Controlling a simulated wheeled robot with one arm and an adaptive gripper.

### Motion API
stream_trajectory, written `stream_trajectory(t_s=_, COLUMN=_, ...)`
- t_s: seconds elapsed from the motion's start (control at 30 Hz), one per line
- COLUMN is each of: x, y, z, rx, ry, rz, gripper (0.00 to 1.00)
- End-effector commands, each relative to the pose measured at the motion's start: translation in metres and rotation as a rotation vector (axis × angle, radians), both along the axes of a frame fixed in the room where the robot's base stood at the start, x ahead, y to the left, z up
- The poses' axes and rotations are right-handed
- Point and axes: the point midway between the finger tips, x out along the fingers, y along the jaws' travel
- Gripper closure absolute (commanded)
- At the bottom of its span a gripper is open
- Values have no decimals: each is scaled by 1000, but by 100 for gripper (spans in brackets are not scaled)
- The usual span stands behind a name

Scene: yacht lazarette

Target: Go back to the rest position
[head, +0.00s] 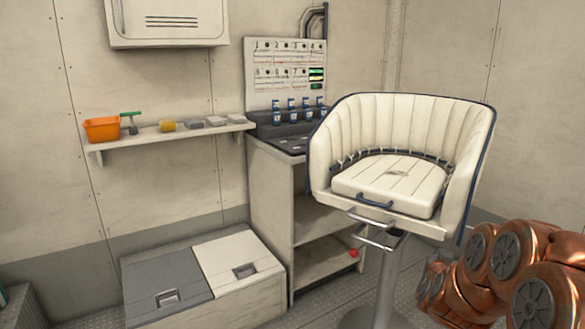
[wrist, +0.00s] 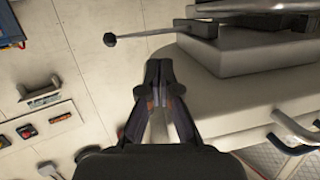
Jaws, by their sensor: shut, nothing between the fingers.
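My gripper (wrist: 158,68) shows in the wrist view with its dark fingers together and nothing between them. It hangs beside a rounded cream-white body (wrist: 225,95), apart from it or touching, I cannot tell which. In the head view only copper-coloured links of my arm show at the lower right; my gripper is outside that view.
A white helm seat (head: 395,185) on a post stands near my arm. Behind it are a cabinet (head: 270,210) with a switch panel (head: 288,65), a wall shelf (head: 150,138) with an orange bin (head: 102,130), and a low locker (head: 170,310). A dark rod with a knob (wrist: 110,39) is near my fingertips.

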Motion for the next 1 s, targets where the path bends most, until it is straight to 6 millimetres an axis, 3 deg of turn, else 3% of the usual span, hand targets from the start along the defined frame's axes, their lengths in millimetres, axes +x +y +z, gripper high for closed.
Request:
stream_trajectory(t_s=0.03, x=-1, y=17, z=20, rx=27, ry=32, rz=39, gripper=100)
stream_trajectory(t_s=0.27, x=-28, y=91, z=50, rx=145, ry=237, rz=213, gripper=100)
stream_trajectory(t_s=0.47, x=-74, y=149, z=75, rx=220, ry=439, rz=341, gripper=100)
stream_trajectory(t_s=0.7, x=-153, y=198, z=109, rx=276, ry=701, rz=452, gripper=100)
stream_trajectory(t_s=1.0, x=-277, y=228, z=161, rx=312, ry=1049, rz=518, gripper=100)
